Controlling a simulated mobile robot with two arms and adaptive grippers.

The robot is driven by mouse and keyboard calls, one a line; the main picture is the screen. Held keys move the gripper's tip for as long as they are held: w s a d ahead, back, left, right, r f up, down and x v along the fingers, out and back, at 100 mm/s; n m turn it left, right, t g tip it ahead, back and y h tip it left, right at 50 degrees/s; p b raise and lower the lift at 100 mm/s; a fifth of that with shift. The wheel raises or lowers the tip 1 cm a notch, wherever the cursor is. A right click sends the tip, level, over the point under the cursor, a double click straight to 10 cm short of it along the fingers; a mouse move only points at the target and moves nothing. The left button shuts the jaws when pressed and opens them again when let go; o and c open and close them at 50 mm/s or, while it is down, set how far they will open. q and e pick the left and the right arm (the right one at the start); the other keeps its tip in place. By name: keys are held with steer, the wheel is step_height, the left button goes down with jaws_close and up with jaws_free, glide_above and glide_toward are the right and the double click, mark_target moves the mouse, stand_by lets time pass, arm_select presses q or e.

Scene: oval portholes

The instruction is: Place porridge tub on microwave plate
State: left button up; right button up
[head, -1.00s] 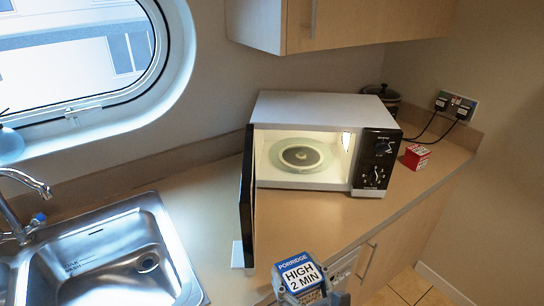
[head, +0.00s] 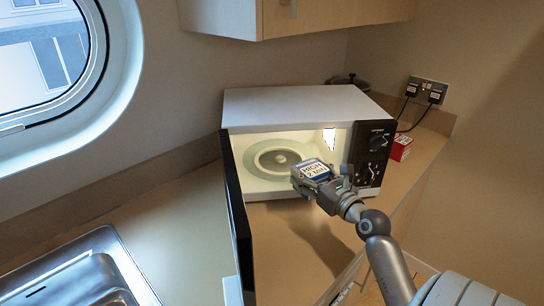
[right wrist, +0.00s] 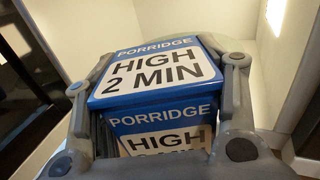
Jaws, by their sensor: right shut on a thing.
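The porridge tub (head: 314,171) has a blue and white label reading "HIGH 2 MIN". My right gripper (head: 318,178) is shut on it, at the microwave's open front. In the right wrist view the tub (right wrist: 155,80) fills the middle, with a finger of my right gripper (right wrist: 157,85) on each side. The microwave (head: 300,104) stands on the counter with its door (head: 236,225) swung open at the left. The microwave plate (head: 257,150) is a round, pale green glass disc inside the lit cavity. The tub covers part of its right side. My left gripper is not in view.
A red box (head: 401,148) stands right of the microwave, below plugged sockets (head: 428,90). A dark pot (head: 348,80) is behind it. A steel sink (head: 80,270) is at the lower left. A cupboard (head: 300,18) hangs above. The counter (head: 185,220) left of the door is clear.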

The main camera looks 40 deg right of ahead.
mark_target(309, 160)
steer(key=shift+w+d+r, duration=0.2)
steer(key=shift+d+r, duration=0.2)
steer(key=shift+d, duration=0.3)
steer(key=shift+d+r+h, duration=0.25)
steer(key=shift+r+h, duration=0.05)
steer(key=w, duration=0.3)
steer(key=w+d+p, duration=0.1)
steer(key=shift+w+r, duration=0.25)
steer(key=shift+r, duration=0.05)
steer(key=w, duration=0.3)
steer(key=w+d, duration=0.1)
steer(key=w, duration=0.5)
steer(key=shift+d+f+p, duration=0.2)
steer(key=shift+d+p, duration=0.1)
steer(key=shift+w+d, duration=0.1)
steer(key=shift+w, duration=0.4)
steer(key=w, duration=0.3)
steer(key=shift+d, duration=0.25)
steer(key=shift+f+b, duration=0.35)
steer(key=shift+f, duration=0.5)
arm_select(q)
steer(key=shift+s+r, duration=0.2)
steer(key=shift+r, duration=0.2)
arm_select(e)
steer(key=shift+s, duration=0.1)
